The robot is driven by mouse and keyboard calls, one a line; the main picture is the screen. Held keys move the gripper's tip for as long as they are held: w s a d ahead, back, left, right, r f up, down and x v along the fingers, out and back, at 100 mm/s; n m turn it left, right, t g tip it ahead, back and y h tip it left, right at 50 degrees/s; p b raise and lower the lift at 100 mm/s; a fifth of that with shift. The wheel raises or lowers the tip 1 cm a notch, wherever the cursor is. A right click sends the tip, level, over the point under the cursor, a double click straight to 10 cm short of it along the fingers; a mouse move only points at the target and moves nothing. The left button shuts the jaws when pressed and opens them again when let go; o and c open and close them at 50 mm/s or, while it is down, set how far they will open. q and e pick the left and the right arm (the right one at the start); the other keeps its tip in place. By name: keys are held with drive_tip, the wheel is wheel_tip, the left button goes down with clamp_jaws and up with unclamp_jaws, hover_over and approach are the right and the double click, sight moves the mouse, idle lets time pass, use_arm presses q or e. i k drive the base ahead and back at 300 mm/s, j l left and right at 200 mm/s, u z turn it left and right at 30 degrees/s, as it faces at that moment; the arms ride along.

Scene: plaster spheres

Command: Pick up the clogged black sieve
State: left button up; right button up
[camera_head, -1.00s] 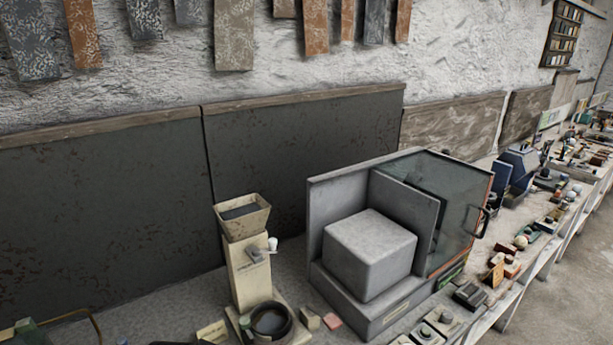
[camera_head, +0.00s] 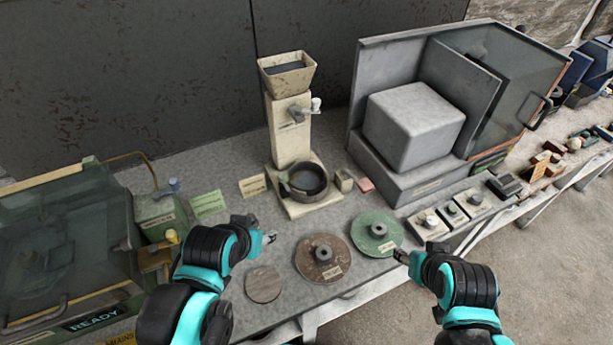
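A round black sieve (camera_head: 308,181) with a raised rim sits on the base of the cream hopper stand (camera_head: 290,130), below its spout. Whether its mesh is clogged is too small to tell. My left gripper (camera_head: 268,238) is nearer me, below and left of the sieve, over the table. My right gripper (camera_head: 402,257) is below and right of the sieve, near the green disc. Both grippers are apart from the sieve. Their fingers are too small to show whether they are open or shut.
A brown disc (camera_head: 323,258) and a green disc (camera_head: 376,233) lie between me and the stand, with a plain round plate (camera_head: 263,284) at the front edge. A grey cabinet (camera_head: 415,120) stands right; a glass-lidded machine (camera_head: 65,240) stands left. Small blocks flank the sieve.

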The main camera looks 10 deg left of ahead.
sight(305, 178)
drive_tip(key=l, duration=0.55)
drive_tip(key=k+l, duration=0.1)
drive_tip(key=l, duration=0.45)
drive_tip(key=i+l+u, duration=0.15)
drive_tip(key=i+l, duration=0.45)
drive_tip(key=i+j, duration=0.1)
drive_tip(key=i, duration=0.15)
